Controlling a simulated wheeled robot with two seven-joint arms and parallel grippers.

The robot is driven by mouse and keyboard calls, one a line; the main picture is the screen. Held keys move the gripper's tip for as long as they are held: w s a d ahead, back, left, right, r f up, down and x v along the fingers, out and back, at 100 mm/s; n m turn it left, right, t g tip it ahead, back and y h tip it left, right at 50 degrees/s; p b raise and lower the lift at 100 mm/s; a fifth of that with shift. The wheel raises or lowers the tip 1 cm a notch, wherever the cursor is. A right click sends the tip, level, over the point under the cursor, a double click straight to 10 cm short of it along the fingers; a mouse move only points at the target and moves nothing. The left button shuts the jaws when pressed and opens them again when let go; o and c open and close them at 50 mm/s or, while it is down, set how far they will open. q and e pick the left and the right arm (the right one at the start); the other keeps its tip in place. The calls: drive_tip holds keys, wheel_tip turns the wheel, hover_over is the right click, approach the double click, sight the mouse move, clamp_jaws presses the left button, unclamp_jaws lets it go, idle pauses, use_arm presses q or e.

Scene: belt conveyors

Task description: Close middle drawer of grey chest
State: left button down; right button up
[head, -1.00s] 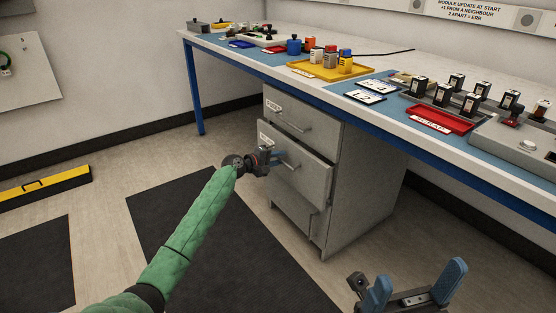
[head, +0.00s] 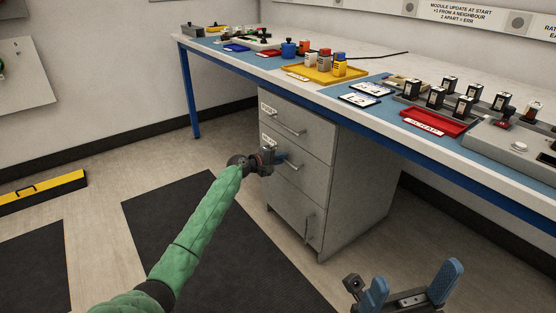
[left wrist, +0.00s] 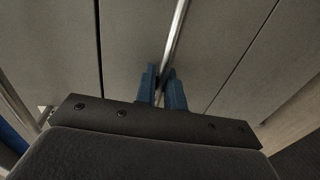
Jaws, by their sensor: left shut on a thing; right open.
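The grey chest (head: 350,215) stands under the workbench. Its middle drawer (head: 312,182) looks flush with the chest front in the head view. My left gripper (head: 280,159) is at the middle drawer's handle (head: 294,165). In the left wrist view its blue fingers (left wrist: 162,90) are shut on the bar handle (left wrist: 176,40), close to the drawer front. The top drawer (head: 298,122) and the bottom door (head: 292,211) look closed. My right gripper (head: 410,285) is open and empty at the lower right, away from the chest.
The workbench (head: 455,170) overhangs the chest with a blue front edge. On it are a yellow tray (head: 318,79), a red tray (head: 420,130) and several small parts. Dark mats (head: 165,215) lie on the floor.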

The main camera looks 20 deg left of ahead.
use_arm(q)
drive_tip(key=shift+r, duration=0.1)
drive_tip(key=c, duration=1.6)
unclamp_jaws()
drive_tip(key=shift+w+d, duration=0.1)
drive_tip(key=shift+c, duration=0.2)
drive_tip(key=shift+d, duration=0.1)
drive_tip(key=p+v, duration=0.2)
drive_tip(key=v, duration=0.5)
drive_tip(key=shift+s+a, duration=0.25)
